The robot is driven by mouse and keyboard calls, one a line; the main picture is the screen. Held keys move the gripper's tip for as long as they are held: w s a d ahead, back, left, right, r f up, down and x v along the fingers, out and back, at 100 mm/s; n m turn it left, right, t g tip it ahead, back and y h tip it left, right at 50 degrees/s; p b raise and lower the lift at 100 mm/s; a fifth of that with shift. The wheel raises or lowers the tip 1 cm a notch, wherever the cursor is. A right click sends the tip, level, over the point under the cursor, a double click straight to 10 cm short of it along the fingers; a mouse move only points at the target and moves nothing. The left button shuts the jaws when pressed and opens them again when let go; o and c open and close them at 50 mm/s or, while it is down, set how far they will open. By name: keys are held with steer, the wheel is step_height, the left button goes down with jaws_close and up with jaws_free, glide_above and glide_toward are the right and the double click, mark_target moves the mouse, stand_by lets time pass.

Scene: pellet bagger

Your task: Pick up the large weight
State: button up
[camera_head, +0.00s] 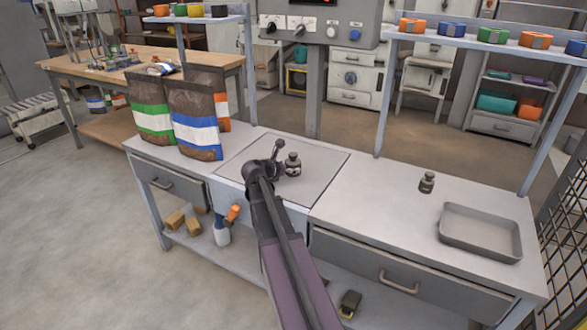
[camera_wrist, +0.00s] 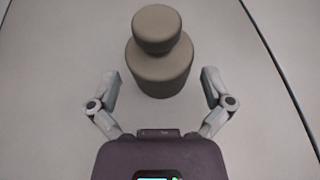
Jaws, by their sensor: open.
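A dark, knobbed weight (camera_head: 292,166) stands upright on the square plate (camera_head: 325,165) set into the bench; it looks like the larger of two. In the wrist view this weight (camera_wrist: 160,68) appears grey-brown, with a round knob above a wider body. My gripper (camera_wrist: 160,92) is open, with one finger on each side of the weight's lower body and a visible gap at both sides. In the head view my gripper (camera_head: 277,160) is just left of the weight. A similar, slightly smaller-looking weight (camera_head: 427,183) stands on the right of the bench.
An empty grey tray (camera_head: 480,252) lies at the bench's right end. Filled pellet bags (camera_head: 193,122) stand at the left. A post (camera_head: 314,90) carries a control box (camera_head: 320,22) behind the plate. The bench top between the plate and right weight is clear.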

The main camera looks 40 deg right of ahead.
mark_target(290, 157)
steer(key=shift+b+x, duration=0.4)
steer(key=shift+x, duration=1.05)
steer(key=c, duration=1.1)
steer(key=shift+r+p, duration=0.25)
steer(key=shift+p, duration=0.05)
steer(key=shift+r+p, duration=1.6)
steer(key=shift+r, duration=0.05)
steer(key=s+a, duration=0.2)
steer(key=s, duration=0.3)
steer(key=s+a+r+p, duration=0.1)
steer(key=s+a, duration=0.1)
steer(key=s, duration=0.3)
steer(key=s+a, duration=0.2)
steer(key=s, duration=0.2)
steer(key=shift+s+r, duration=0.15)
steer(key=shift+s, duration=0.25)
